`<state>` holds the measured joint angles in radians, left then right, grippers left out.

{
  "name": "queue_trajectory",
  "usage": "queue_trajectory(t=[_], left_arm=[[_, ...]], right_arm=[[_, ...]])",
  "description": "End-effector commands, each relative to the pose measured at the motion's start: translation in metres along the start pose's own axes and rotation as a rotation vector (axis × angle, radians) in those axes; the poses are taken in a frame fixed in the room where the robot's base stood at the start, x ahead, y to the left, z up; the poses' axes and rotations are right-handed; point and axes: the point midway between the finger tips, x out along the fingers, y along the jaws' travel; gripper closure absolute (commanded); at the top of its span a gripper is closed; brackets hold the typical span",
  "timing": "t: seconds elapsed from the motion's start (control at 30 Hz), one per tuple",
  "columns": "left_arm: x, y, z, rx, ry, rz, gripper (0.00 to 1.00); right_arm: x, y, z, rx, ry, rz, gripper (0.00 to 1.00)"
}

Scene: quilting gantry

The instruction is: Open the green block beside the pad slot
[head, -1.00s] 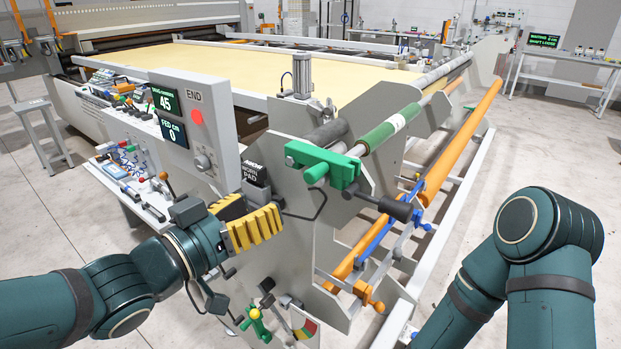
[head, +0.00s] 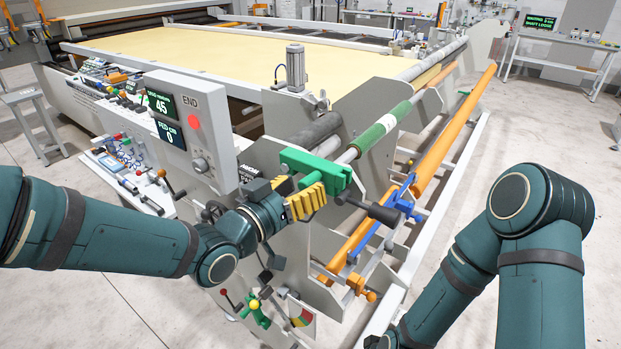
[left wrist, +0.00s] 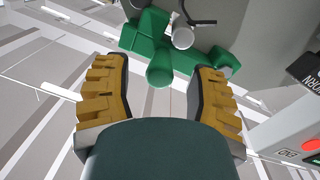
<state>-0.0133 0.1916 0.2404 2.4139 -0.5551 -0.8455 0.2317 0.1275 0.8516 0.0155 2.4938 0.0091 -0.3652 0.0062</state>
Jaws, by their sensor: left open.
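The green block (head: 318,170) sits on the end of the roller shaft, beside the black box lettered as the worn pad slot (head: 250,176). In the left wrist view the green block (left wrist: 148,32) is at the top, with a round green stub (left wrist: 160,72) pointing back between my fingers. My left gripper (head: 300,196) is open, with its yellow ribbed fingers at the block's near side. In the left wrist view the fingers (left wrist: 160,80) stand on either side of the stub with gaps, not closed on it. The head view partly hides the block's lower part.
A dark-handled lever (head: 368,208) juts out just right of the block. The green roller (head: 378,130) runs back from it. The control panel (head: 185,125) with screens and a red button stands left. An orange bar (head: 440,150) lies right; open floor is beyond.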

Motion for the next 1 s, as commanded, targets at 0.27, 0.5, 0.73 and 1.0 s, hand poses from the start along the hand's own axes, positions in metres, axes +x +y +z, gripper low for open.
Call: queue_trajectory(t=[0.27, 0.5, 0.73, 1.0], left_arm=[[0.026, 0.000, 0.000, -0.001, -0.001, 0.000, 0.43], [0.028, 0.000, 0.000, 0.000, 0.000, 0.000, 0.43], [0.028, 0.000, 0.000, 0.000, 0.000, -0.001, 0.93], [0.028, 0.000, 0.000, -0.001, -0.001, 0.001, 1.00]], right_arm=[[-0.001, 0.000, 0.000, 0.000, 0.001, 0.000, 1.00], [-0.001, 0.000, 0.000, -0.001, 0.001, 0.000, 1.00], [-0.001, 0.000, 0.000, -0.001, 0.001, 0.000, 1.00], [-0.001, 0.000, 0.000, -0.001, 0.001, 0.000, 1.00]])
